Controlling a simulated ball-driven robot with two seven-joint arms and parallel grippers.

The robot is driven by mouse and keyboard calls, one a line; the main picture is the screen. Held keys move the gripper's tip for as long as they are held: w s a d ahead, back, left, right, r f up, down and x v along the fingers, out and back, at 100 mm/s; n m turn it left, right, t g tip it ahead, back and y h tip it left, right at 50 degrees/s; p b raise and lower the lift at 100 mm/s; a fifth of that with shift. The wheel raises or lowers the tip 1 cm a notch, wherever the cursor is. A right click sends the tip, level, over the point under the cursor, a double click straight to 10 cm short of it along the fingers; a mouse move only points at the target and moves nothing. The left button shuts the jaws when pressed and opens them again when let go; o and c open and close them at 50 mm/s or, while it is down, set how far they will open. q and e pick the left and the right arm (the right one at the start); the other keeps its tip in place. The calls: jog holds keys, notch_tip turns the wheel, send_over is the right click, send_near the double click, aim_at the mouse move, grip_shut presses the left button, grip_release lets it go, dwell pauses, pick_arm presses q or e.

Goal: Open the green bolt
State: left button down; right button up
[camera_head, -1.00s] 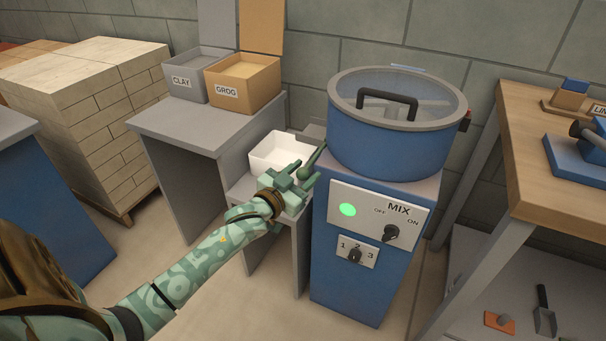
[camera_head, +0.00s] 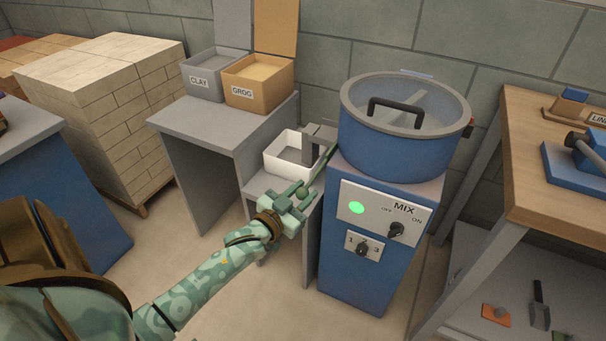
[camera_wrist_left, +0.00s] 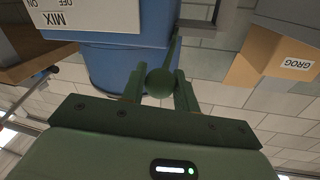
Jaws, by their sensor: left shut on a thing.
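The green bolt shows as a thin dark green rod (camera_head: 329,157) with a round ball end (camera_wrist_left: 160,82). The rod slants up from my left gripper (camera_head: 301,193) along the left side of the blue mixing drum (camera_head: 395,145). In the left wrist view, my left gripper (camera_wrist_left: 160,88) is shut on the ball, one finger on each side. The rod's far end lies near a grey bracket or spout (camera_wrist_left: 197,28); how they join cannot be told. My right gripper is not in view.
A white tray (camera_head: 278,168) sits on a low grey stand left of the drum. The mixer's panel (camera_head: 355,190) has a lit green lamp and knobs. CLAY (camera_head: 200,88) and GROG boxes (camera_head: 243,98) stand behind. A wooden bench (camera_head: 535,170) is at the right.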

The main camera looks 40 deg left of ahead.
pick_arm(q)
jog(key=c, duration=1.1)
grip_release()
jog(key=s+p, duration=0.4)
jog(key=s, duration=1.2)
jog(key=shift+s+d+p, duration=0.15)
jog(key=shift+d+p, duration=0.2)
jog(key=shift+p, duration=0.05)
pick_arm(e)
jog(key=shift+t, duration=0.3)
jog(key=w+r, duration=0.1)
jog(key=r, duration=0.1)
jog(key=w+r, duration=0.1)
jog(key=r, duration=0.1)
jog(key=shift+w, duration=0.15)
